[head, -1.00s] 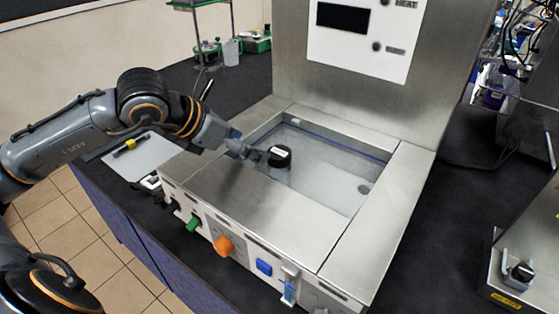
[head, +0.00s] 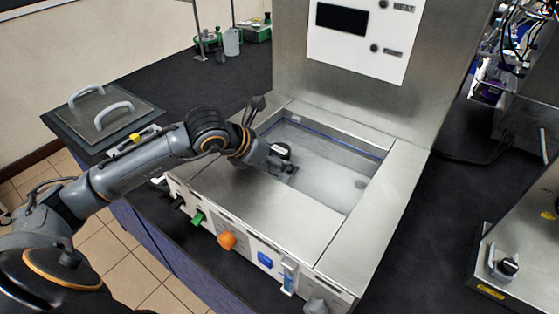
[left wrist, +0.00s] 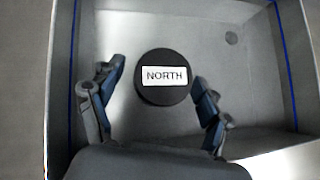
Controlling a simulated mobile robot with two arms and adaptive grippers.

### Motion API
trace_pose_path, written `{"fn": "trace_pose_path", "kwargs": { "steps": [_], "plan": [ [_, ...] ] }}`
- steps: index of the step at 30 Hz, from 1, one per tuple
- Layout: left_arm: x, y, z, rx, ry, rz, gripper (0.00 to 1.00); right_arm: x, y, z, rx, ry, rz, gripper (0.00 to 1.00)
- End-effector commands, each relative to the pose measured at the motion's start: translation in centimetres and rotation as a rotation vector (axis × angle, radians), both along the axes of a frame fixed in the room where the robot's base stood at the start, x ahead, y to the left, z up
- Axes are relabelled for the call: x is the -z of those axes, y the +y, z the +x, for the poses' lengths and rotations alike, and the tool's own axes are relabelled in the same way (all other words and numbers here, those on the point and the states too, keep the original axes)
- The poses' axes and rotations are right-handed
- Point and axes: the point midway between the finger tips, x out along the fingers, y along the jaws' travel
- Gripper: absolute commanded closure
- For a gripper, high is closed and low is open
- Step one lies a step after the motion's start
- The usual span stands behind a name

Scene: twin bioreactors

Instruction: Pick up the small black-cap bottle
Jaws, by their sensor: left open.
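The black-cap bottle (head: 280,150) stands in the sunken basin of the steel bath. In the left wrist view its round black cap (left wrist: 163,92) shows from above, with a white label reading "NORTH". The bottle's body is hidden under the cap. My left gripper (head: 284,168) reaches into the basin from the left, close beside the bottle. In the left wrist view the left gripper (left wrist: 154,80) is open, one finger on each side of the cap, with a gap visible at both sides. My right gripper is in neither view.
The basin (head: 335,165) has steel walls and a wide rim around the bottle. A control panel with an orange knob (head: 227,241) is on its front. A tall steel back with a display (head: 342,19) rises behind. A lid with handles (head: 103,113) lies at left.

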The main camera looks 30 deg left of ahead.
Motion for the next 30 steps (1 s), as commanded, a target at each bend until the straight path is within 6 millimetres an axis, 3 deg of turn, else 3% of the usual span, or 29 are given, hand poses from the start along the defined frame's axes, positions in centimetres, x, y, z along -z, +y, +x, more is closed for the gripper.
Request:
{"fn": "trace_pose_path", "kwargs": {
  "steps": [6, 15, 23, 30],
  "plan": [
    [0.1, 0.0, 0.0, 0.000, -0.001, 0.001, 0.25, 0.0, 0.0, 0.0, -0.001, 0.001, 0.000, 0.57],
    [0.0, 0.0, 0.0, -0.001, 0.000, 0.001, 0.86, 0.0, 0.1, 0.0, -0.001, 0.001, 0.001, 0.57],
    [-0.2, 0.0, 0.1, -0.001, -0.003, 0.001, 0.86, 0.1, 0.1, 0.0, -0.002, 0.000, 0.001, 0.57],
    [-3.8, 0.1, 0.2, -0.001, -0.010, 0.001, 0.86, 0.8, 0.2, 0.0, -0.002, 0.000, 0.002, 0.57]
  ]
}}
